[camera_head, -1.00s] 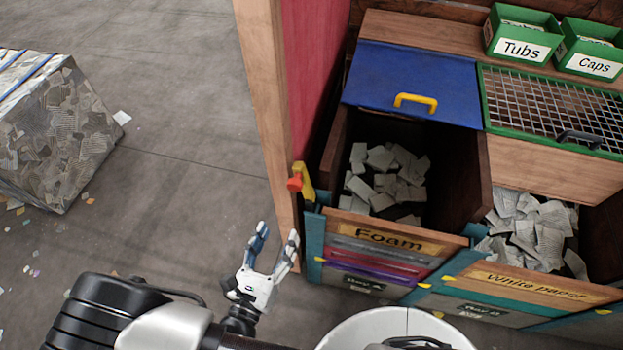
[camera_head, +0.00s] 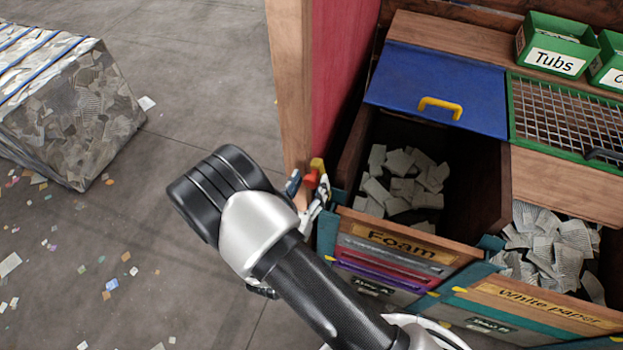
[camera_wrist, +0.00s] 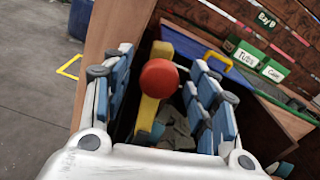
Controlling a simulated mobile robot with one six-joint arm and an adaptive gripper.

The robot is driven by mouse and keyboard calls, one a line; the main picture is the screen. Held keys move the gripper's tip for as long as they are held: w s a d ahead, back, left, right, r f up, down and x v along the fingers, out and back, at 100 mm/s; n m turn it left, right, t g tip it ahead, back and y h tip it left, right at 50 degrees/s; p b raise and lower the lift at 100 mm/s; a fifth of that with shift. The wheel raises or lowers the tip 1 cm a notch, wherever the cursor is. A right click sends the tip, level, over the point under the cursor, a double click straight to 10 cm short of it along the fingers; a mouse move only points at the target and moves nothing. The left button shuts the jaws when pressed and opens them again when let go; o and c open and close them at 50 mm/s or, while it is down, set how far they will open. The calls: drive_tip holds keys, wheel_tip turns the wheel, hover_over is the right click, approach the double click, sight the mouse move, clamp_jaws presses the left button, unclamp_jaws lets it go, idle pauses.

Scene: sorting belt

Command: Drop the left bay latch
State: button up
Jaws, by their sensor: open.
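The left bay latch is a yellow lever with a red knob (camera_head: 311,179) at the left front corner of the Foam bay (camera_head: 408,243). In the wrist view the red knob (camera_wrist: 159,78) sits between my fingers, with the yellow lever (camera_wrist: 147,113) upright behind it. My gripper (camera_head: 308,188) is open, one blue-padded finger on each side of the knob, with a visible gap on both sides. It also shows in the wrist view (camera_wrist: 163,85). My arm hides part of the gripper in the head view.
A wooden post (camera_head: 290,80) stands close to the left of the latch. A blue lid with a yellow handle (camera_head: 440,104) lies behind the open bay, which holds pale scraps. The White paper bay (camera_head: 545,300) is to the right.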

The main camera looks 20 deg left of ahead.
drive_tip(key=shift+w, duration=0.95)
clamp_jaws()
